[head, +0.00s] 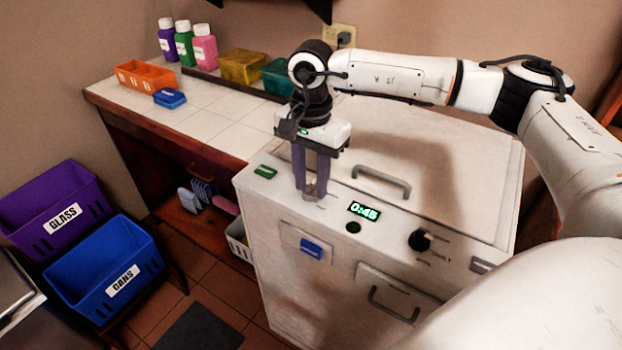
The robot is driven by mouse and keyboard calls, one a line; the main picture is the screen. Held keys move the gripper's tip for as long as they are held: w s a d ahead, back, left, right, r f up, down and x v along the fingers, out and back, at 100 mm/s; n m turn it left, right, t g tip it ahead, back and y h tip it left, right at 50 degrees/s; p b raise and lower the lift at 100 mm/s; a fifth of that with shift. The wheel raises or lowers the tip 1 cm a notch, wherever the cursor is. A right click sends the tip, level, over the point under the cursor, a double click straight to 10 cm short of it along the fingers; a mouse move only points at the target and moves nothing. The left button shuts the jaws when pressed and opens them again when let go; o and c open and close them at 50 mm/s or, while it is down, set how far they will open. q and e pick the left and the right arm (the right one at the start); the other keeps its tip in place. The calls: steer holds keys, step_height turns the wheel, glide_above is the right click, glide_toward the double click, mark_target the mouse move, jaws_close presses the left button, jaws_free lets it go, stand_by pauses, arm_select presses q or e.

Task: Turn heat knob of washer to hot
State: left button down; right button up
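The washer (285,205) is a white box-shaped machine with a sloping front control panel. My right gripper (312,190) points down at the left part of this panel, its two purple fingers slightly apart. A small greyish piece shows between and below the fingertips. It may be a knob, but the fingers mostly hide it, and I cannot tell whether they grip it. A black round knob (420,241) with small marks around it sits farther right on the panel, clear of the gripper. A green display (364,211) reads 0:45. My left gripper is not in view.
The washer lid has a grey handle (381,181). A blue latch (311,248) and a drawer handle (393,304) are on the front. A tiled counter (215,115) with bottles and boxes stands left. Purple (50,205) and blue (105,265) bins stand at far left.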

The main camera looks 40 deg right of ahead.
stand_by(0.3)
steer(key=m+b, duration=0.1)
steer(key=m, duration=0.3)
steer(key=m+b, duration=0.1)
steer(key=m, duration=0.2)
steer(key=shift+m, duration=0.4)
steer(key=m, duration=1.5)
steer(key=shift+r+m, duration=0.1)
steer(key=shift+m, duration=0.6)
steer(key=o, duration=1.1)
